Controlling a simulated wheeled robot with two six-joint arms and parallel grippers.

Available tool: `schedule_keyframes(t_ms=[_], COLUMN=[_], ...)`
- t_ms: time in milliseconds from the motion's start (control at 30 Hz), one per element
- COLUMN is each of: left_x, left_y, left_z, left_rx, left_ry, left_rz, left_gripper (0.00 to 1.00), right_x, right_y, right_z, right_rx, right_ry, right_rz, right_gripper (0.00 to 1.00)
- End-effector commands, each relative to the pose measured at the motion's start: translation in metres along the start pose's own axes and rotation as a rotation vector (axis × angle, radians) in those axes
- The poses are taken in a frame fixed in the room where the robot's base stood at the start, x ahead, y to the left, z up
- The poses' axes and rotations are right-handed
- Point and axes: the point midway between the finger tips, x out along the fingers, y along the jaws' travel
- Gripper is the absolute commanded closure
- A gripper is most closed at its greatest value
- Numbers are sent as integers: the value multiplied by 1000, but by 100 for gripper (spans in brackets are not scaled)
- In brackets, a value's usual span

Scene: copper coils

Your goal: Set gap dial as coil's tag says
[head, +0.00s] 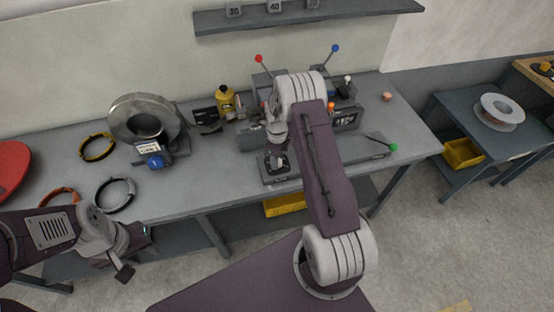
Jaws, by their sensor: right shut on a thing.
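A large grey metallic coil (125,107) stands upright in a holder on the left of the bench. A white tag (147,149) with dark writing, too small to read, is at its lower front, above a blue part (155,162). My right gripper (277,165) points down onto a small dark box (281,180) at the bench's front edge and is shut on a knob there, probably the gap dial. The fingers and arm hide the knob and its setting. My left gripper (135,254) is in front of the bench at lower left, apart from everything, its fingers seemingly spread and empty.
A grey machine (345,119) with red-tipped and blue-tipped levers stands behind my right arm, partly hidden. A green-ended rod (393,147) lies to the right. Yellow (97,147), black (115,194) and orange (60,197) rings and a yellow bottle (226,99) lie or stand left.

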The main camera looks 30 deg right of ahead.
Motion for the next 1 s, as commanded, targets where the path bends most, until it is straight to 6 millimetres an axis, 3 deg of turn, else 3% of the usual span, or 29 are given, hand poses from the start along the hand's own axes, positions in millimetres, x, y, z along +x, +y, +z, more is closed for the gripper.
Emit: schedule_keyframes(t_ms=[1000], left_x=[18], left_y=[0], left_z=[2], left_rx=[0], left_ry=[0], left_rz=[0], left_gripper=[64], right_x=[3], right_y=[3], right_z=[-2], right_rx=[-961], right_ry=[2], right_rz=[9], right_gripper=[100])
